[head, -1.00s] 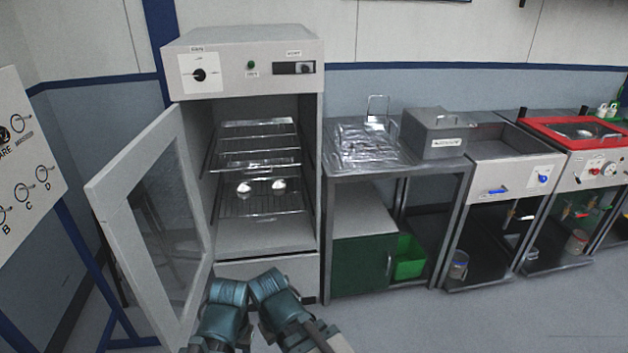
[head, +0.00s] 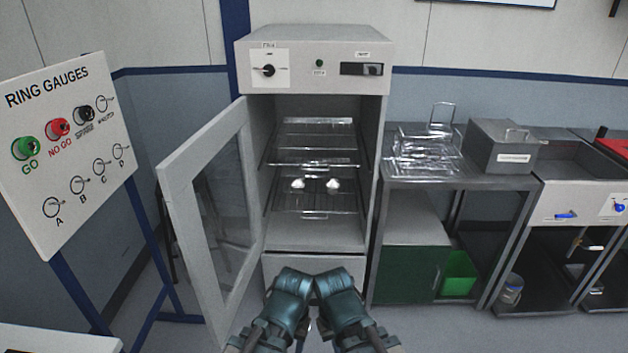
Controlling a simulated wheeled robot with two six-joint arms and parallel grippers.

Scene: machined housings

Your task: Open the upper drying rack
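The drying oven (head: 312,46) stands ahead with its glass door (head: 178,205) swung open to the left. Inside, the upper rack (head: 318,126) is a wire shelf near the top of the chamber; I cannot tell whether it is pulled out at all. Lower down, a second wire rack (head: 310,203) carries two small shiny parts (head: 332,184). My two arms are folded together at the bottom centre, in front of the oven's base. The fingers of both grippers cannot be made out, and neither arm touches the oven racks.
The ring gauge board (head: 60,150) stands at the left on blue legs. A metal bench (head: 450,180) with a wire basket (head: 425,150) and a grey box (head: 500,145) is to the right of the oven. The open door flanks the chamber's left side.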

